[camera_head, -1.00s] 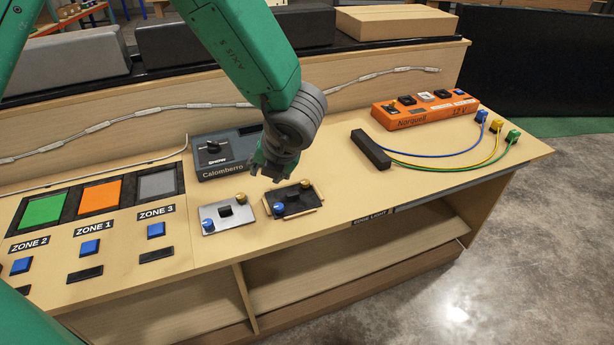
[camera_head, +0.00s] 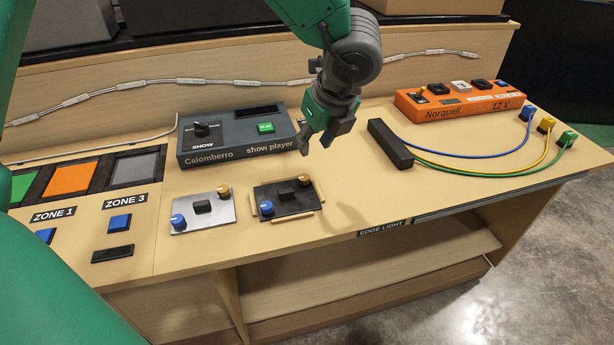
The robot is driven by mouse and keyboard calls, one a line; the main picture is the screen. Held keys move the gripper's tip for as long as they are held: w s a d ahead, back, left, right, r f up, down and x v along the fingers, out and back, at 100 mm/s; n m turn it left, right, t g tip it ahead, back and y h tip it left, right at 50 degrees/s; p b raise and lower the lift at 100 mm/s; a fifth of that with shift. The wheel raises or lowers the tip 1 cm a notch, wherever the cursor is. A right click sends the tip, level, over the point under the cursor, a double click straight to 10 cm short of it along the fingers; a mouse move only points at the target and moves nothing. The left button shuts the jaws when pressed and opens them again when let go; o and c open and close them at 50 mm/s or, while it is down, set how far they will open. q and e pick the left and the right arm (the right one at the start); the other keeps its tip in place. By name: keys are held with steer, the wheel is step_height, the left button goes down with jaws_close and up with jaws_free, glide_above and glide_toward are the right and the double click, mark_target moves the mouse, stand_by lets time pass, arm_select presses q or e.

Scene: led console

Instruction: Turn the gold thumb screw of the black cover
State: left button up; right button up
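The black cover (camera_head: 289,207) lies on the console top between light wooden strips. Its gold thumb screw (camera_head: 304,180) is at the far right corner, and a blue screw (camera_head: 266,208) is at its left side. A small black block (camera_head: 286,194) stands in the cover's middle. My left gripper (camera_head: 316,147) hangs above and beyond the cover, pointing down. Its fingers are apart with nothing between them, clear of the gold screw. My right gripper is not in view.
A silver plate (camera_head: 212,219) with its own gold and blue screws lies left of the cover. Behind it stands the Calomberro show player (camera_head: 235,150). A black bar (camera_head: 390,145) with coloured cables and an orange Norquell box (camera_head: 460,112) are right.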

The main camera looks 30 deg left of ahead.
arm_select(q)
steer(key=b, duration=0.2)
glide_above(305, 178)
steer(key=d, duration=0.3)
steer(key=f, duration=0.4)
steer(key=s+f, duration=0.1)
steer(key=f, duration=0.1)
steer(key=shift+a+f, duration=0.25)
steer(key=x, duration=0.3)
steer(key=a+x, duration=0.1)
steer(key=x, duration=0.1)
steer(key=shift+a+f+b, duration=0.2)
steer(key=shift+b, duration=0.2)
steer(key=shift+d, duration=0.45)
steer(key=shift+c, duration=0.9)
jaws_close()
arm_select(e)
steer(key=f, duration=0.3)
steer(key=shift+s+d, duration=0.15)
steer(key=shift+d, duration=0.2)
